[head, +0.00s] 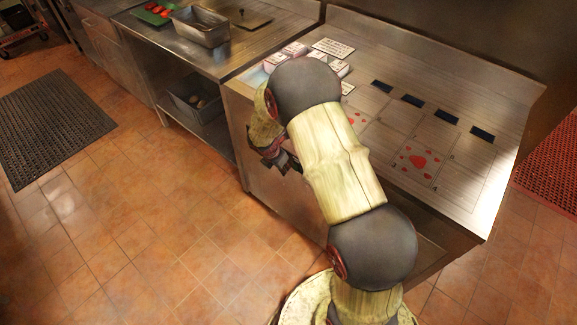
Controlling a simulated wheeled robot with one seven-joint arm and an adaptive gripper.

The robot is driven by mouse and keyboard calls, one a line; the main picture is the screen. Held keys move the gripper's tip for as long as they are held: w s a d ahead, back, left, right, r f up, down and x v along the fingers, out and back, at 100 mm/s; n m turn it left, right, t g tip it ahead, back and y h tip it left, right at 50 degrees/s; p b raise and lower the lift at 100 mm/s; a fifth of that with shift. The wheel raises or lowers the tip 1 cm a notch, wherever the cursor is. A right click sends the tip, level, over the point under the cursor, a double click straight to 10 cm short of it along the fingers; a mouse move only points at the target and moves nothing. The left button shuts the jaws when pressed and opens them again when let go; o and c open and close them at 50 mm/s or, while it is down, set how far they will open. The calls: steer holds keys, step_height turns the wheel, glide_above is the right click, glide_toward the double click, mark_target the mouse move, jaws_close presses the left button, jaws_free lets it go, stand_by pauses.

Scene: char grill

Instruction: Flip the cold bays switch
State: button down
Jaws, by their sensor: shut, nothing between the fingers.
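My gripper (279,160) is partly visible at the end of my bent arm. It is shut and empty, close to the front left part of the steel counter (472,205). My wrist covers part of it, and I cannot tell whether it touches the counter front. I cannot make out the cold bays switch; my arm hides much of the counter front. Square panels are set in the counter top, one with red patches (418,162), and a row of dark rectangles (412,101) lies behind them.
White boxes (295,49) and a printed card (333,47) lie at the counter's back left. A bin (191,104) sits below. Tiled floor at left is clear, with a dark mat (58,125).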

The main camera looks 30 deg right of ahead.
steer(key=w+d+p+v, duration=0.1)
steer(key=p+v, duration=0.3)
steer(key=v, duration=0.6)
steer(key=shift+s+d+r, duration=0.2)
steer(key=shift+s+r, duration=0.1)
steer(key=shift+s, duration=0.05)
steer(key=s+a+r+m+g, duration=0.2)
steer(key=s+m, duration=0.7)
steer(key=m, duration=0.1)
steer(key=s+a+r+m+t+y, duration=0.1)
steer(key=s+a+r+m+t, duration=0.1)
steer(key=s+r, duration=0.4)
steer(key=s+a+r+m+t+y, duration=0.1)
steer(key=s+a+r+m, duration=0.4)
steer(key=r, duration=0.8)
steer(key=s+a+r+m+t+y, duration=0.2)
steer(key=s+r+m, duration=0.3)
steer(key=s+r, duration=0.3)
step_height(320, 180, up, 2)
steer(key=shift+s+a+r+t, duration=0.1)
steer(key=shift+s+a+t, duration=0.15)
steer(key=shift+a+t, duration=0.5)
